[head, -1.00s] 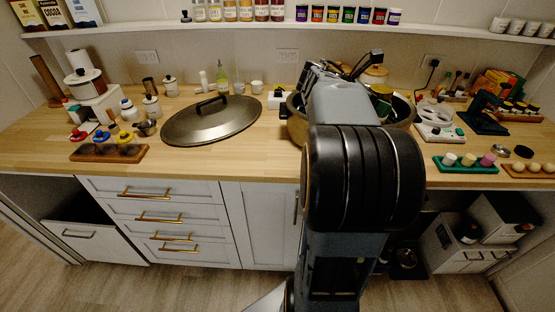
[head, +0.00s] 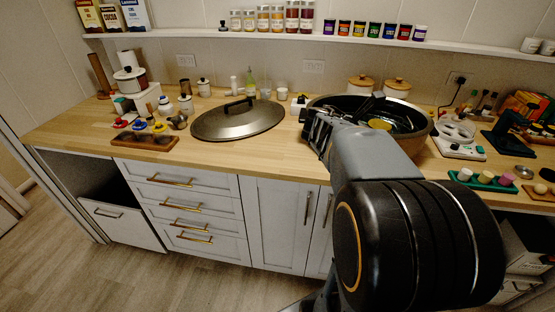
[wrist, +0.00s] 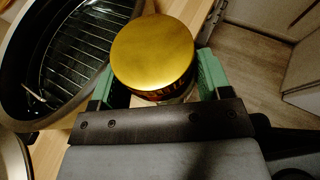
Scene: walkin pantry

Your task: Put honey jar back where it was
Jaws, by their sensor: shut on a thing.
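The honey jar (wrist: 154,52) has a round gold lid and a dark lettered band below it. In the wrist view it sits between the green fingers of my gripper (wrist: 157,82), which is shut on it. Its lower part is hidden. My gripper is mostly hidden there by my arm. The wrist view shows the pan (wrist: 20,118) with a wire rack, left of the jar.
A large metal lid (head: 225,125) lies on the counter left of the pan. A wooden rack (head: 145,141) stands farther left. A power strip (head: 460,147) and a green tray (head: 483,182) are at right. Bare counter (head: 275,155) shows along the front. Spice jars line the shelf (head: 200,36).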

